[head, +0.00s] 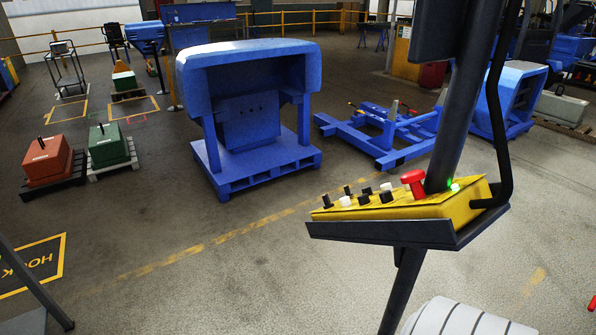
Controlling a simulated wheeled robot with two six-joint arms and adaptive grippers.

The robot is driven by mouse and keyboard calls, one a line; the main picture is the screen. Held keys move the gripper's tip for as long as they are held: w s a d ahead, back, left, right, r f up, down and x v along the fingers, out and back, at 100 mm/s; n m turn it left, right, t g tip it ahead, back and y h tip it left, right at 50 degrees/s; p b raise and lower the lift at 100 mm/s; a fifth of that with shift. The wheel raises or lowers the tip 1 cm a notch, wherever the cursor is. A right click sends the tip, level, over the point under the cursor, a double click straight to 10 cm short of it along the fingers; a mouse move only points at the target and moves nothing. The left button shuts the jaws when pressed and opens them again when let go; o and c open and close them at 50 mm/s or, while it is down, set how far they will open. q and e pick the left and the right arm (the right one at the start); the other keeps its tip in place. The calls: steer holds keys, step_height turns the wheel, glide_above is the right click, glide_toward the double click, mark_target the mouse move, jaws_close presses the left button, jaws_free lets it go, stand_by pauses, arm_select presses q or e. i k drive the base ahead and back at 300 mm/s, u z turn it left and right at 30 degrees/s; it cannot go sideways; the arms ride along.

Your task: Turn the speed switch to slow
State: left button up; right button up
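A yellow control panel (440,207) sits in a dark tray on a post at the right of the head view. Several small black switches (364,199) and pale buttons (345,201) stand on its top face. A large red button (413,182) and a lit green lamp (455,187) are at its right end. The speed switch is among these small controls; I cannot tell which one it is or how it is set, as no labels are readable. Neither of my grippers shows in the head view.
A dark pole (459,110) rises behind the panel, and a bent black bar (497,110) runs at its right. A blue fixture (249,65) stands behind, with a blue frame (383,132) on the floor. Red (48,162) and green (108,147) weights sit at left. Floor left of the post is clear.

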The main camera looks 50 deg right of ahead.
mark_target(325, 197)
steer(key=i, duration=2.15)
steer(key=z, duration=4.65)
steer(key=i, duration=0.5)
steer(key=z, duration=0.05)
